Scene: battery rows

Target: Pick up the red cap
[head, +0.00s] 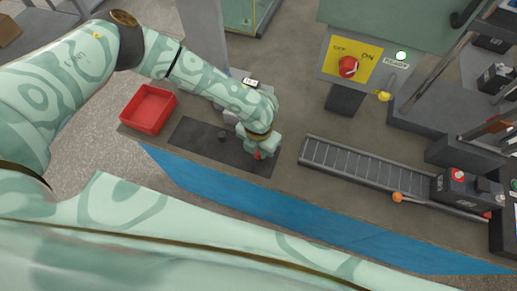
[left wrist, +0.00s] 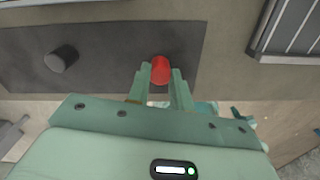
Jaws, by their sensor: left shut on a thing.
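The red cap (left wrist: 160,68) is between the two green fingers of my left gripper (left wrist: 160,80) in the left wrist view. The fingers are shut on its sides. In the head view the red cap (head: 258,155) shows as a small red spot below my left gripper (head: 260,150), over the right part of the dark mat (head: 190,133). I cannot tell whether the cap touches the mat. A black cap (head: 222,136) stands on the mat to the left, and it also shows in the left wrist view (left wrist: 61,58). My right gripper is not in view.
A red tray (head: 148,108) stands left of the mat. A roller conveyor (head: 350,165) runs to the right, with dark batteries (head: 458,188) at its far end. A panel with a red knob (head: 348,67) is behind. The blue-fronted bench edge (head: 290,215) is near.

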